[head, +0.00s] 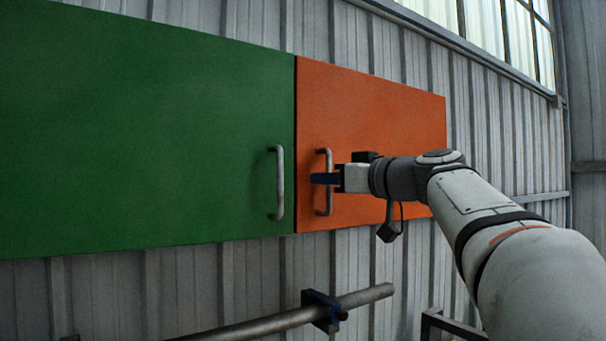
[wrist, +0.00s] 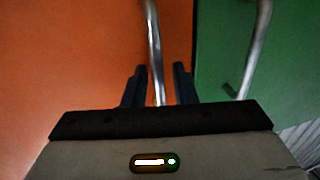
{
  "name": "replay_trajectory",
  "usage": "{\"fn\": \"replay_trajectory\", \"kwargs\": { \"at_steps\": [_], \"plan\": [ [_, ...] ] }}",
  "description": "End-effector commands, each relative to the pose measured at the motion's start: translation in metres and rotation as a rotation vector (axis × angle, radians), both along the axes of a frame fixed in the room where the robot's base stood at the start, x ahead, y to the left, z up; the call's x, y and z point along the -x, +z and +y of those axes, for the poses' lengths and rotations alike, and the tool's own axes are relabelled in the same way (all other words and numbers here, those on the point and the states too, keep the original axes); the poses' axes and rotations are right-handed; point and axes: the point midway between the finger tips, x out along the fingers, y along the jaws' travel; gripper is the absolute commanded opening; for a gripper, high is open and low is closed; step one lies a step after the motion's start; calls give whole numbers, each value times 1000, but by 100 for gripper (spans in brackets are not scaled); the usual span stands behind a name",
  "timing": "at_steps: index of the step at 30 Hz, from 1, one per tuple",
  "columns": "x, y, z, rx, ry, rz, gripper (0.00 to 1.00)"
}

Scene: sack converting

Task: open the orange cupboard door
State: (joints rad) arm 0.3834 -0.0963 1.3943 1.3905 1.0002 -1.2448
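The orange cupboard door (head: 385,125) is shut, its face about in line with the green door beside it. Its upright metal bar handle (head: 324,205) is near its left edge. My gripper (head: 325,179) is at the middle of this handle. In the wrist view, the handle (wrist: 153,35) runs between the two dark blue fingers of my gripper (wrist: 160,78). The fingers are open, with the bar closer to the left finger and a gap to the right one. The orange door (wrist: 70,50) fills the left of that view.
A large green door (head: 140,130) with its own bar handle (head: 278,185) is directly left of the orange one.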

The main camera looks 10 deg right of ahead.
Motion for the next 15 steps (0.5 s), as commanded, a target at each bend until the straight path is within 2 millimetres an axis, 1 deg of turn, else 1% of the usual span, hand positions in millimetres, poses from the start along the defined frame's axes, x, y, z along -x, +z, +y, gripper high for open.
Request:
{"fn": "replay_trajectory", "kwargs": {
  "at_steps": [8,15],
  "plan": [
    [-1,-1,1,0,-1,0,25],
    [-1,0,1,0,-1,0,5]
  ]
}}
